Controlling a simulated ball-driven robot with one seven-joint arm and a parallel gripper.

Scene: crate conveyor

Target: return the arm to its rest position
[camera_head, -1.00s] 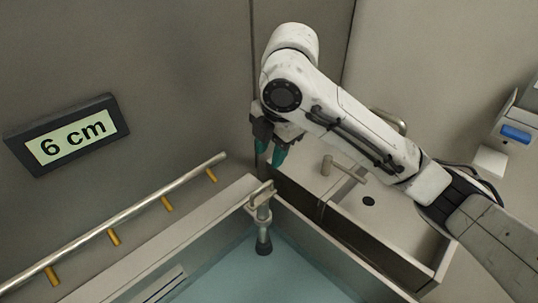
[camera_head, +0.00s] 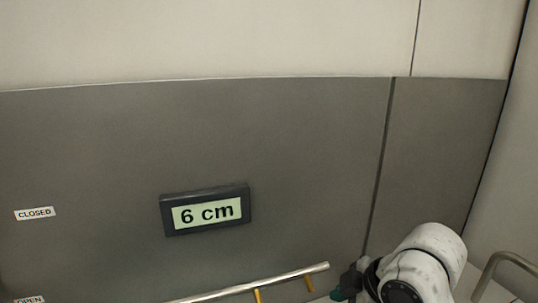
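My white arm (camera_head: 425,262) shows only in part at the bottom right of the head view, cut off by the lower edge. My gripper (camera_head: 341,294) is at the bottom edge, left of the arm's rounded joint.
A display reading "6 cm" (camera_head: 206,211) is on the grey wall (camera_head: 300,130). A metal rail (camera_head: 290,279) with yellow pegs runs just left of my gripper. A "CLOSED" label (camera_head: 35,214) is at left. A curved metal pipe (camera_head: 505,262) stands right of the arm.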

